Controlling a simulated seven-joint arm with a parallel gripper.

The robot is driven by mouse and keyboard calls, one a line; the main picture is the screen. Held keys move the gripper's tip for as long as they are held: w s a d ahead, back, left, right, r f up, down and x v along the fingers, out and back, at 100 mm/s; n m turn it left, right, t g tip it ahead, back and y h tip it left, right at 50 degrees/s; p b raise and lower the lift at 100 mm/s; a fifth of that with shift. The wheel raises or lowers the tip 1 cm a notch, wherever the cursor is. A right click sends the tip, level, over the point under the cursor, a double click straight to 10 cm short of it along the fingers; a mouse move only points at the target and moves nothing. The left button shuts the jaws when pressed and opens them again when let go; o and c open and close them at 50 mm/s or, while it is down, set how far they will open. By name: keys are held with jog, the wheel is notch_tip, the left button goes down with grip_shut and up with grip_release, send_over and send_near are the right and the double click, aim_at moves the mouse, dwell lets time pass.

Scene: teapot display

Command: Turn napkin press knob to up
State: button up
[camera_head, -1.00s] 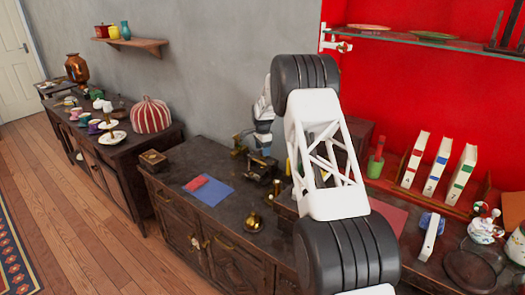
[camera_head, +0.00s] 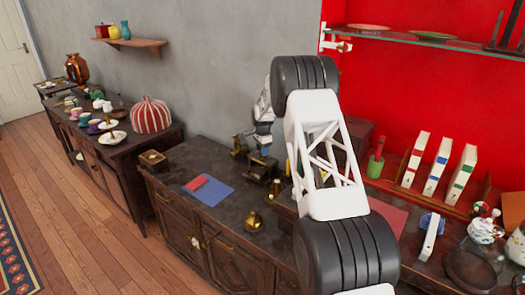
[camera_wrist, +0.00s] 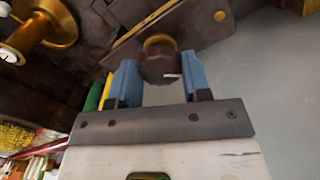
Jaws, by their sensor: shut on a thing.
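In the head view my gripper (camera_head: 262,150) is down at the dark and brass press (camera_head: 261,170) on the cabinet top. The knob itself is hidden there.
My arm covers much of the middle cabinet. A blue sheet (camera_head: 212,192) with a red piece lies left of the press, and a brass bell-like object (camera_head: 253,222) stands in front. A brass spool-like part (camera_wrist: 62,22) is near the gripper. White books (camera_head: 437,165) stand at the right.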

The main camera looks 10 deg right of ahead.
jog(key=shift+r+n, duration=0.1)
jog(key=shift+n, duration=0.2)
jog(key=n, duration=1.8)
jog(key=shift+d+n, duration=0.1)
jog(key=shift+n, duration=0.2)
jog(key=n, duration=0.6)
jog(key=o, duration=0.9)
